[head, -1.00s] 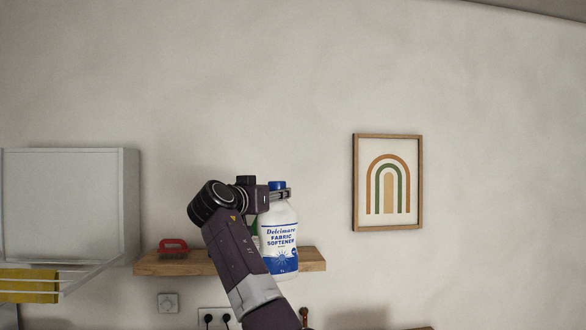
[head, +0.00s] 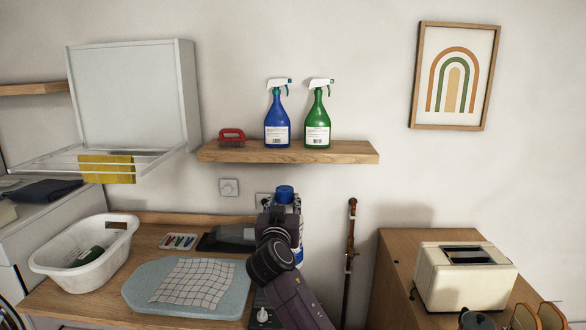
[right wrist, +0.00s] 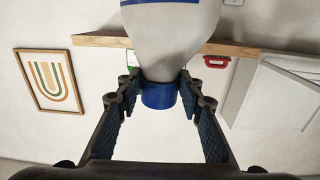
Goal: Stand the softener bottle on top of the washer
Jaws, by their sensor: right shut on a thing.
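The softener bottle is mostly hidden behind my right gripper (head: 283,207) in the head view; its blue cap (head: 285,192) shows above, with a strip of its body at the right. In the right wrist view, the gripper's fingers (right wrist: 160,84) are shut around the bottle's neck, just by the blue cap (right wrist: 158,96), and the white body (right wrist: 172,40) is beyond. The bottle is held in front of the wall, below shelf height. A white appliance (head: 50,232), which looks like the washer, stands at the left with a folded dark cloth (head: 42,191) on top. My left gripper is out of view.
A wall shelf (head: 290,152) holds blue (head: 277,120) and green (head: 317,120) spray bottles and a red brush (head: 231,136). The drying rack (head: 110,160) juts out over the appliance's side. The counter holds a basket (head: 60,265) and an ironing pad (head: 140,290). A toaster (head: 465,280) stands right.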

